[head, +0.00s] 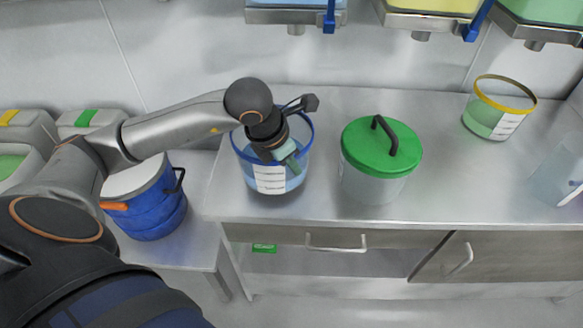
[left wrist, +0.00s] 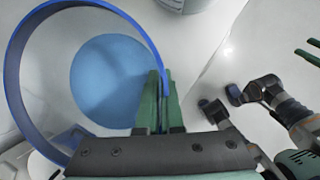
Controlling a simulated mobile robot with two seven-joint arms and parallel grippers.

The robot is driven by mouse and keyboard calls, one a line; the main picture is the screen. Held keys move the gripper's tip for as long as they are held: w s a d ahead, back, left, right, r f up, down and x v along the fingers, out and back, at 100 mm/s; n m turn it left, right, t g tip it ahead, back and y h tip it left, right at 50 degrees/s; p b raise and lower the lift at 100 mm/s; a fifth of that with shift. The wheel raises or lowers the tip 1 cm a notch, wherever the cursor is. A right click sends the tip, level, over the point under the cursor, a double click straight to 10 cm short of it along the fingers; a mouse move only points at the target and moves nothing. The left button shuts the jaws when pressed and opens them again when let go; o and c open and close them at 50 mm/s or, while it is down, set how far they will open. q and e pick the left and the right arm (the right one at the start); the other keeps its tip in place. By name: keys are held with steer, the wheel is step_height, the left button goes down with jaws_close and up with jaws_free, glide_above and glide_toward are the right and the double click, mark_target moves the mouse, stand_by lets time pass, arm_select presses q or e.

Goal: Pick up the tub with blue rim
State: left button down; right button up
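The tub with blue rim (head: 270,180) is clear, with pale blue contents and a white label. It stands upright on the steel counter at the left. Its blue rim also shows in the left wrist view (left wrist: 12,75). My left gripper (head: 288,160) is at the tub's near right wall, pointing down. In the left wrist view its green fingers (left wrist: 163,100) are close together, one on each side of the rim, shut on it. My right gripper (left wrist: 310,50) shows only at the right edge of the left wrist view, its green fingers apart and empty.
A tub with a green lid (head: 370,165) stands close to the right on the counter (head: 440,190). A yellow-rimmed tub (head: 495,115) and a clear container (head: 553,172) are further right. Dispensers (head: 430,22) hang above. A blue drum (head: 152,208) stands left on a lower surface.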

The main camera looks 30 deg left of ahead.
arm_select(q)
steer(key=s+d+r+p, duration=0.1)
steer(key=s+d+r, duration=0.7)
steer(key=d+r, duration=0.2)
steer(key=shift+d+r, duration=0.25)
steer(key=shift+d, duration=0.5)
